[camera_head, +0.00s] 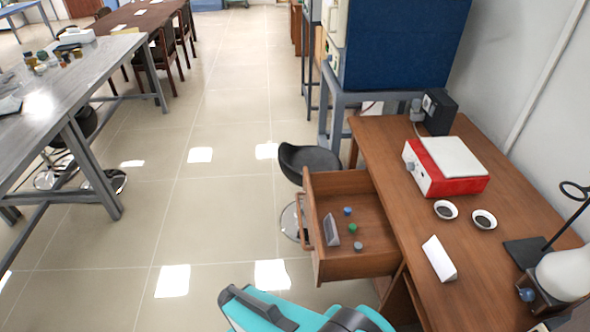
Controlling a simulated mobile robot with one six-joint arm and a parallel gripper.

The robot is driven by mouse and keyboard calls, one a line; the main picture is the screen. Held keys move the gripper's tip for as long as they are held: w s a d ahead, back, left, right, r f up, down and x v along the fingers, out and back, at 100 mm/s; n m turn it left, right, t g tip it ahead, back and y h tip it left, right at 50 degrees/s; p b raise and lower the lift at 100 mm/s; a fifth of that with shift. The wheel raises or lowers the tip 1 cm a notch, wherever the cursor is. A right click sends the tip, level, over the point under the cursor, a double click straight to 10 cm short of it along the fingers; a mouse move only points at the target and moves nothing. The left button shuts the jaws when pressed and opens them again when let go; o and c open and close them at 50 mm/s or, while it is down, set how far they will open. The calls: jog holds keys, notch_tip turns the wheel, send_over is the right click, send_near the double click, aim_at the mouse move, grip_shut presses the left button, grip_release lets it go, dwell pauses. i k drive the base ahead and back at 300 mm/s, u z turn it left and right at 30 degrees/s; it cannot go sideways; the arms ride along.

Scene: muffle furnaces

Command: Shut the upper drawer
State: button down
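The upper drawer (322,262) of the brown wooden desk (395,148) is pulled out to the left. Its front panel with a wooden handle (303,212) faces left. Inside it lie a grey wedge-shaped piece and a few small blue, green and grey items. A teal and dark grey part of my own arm shows at the bottom middle, below the drawer and apart from it in the picture. My gripper's fingertips cannot be made out.
A black stool (308,160) stands just behind the open drawer. The desk top holds a red and white device (445,166), two small dishes, a white wedge (439,258) and a ring stand. A grey metal table (75,70) is at left. Open tiled floor lies between.

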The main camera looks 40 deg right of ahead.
aim_at(323, 193)
jog(key=i, duration=0.95)
jog(key=z, duration=0.05)
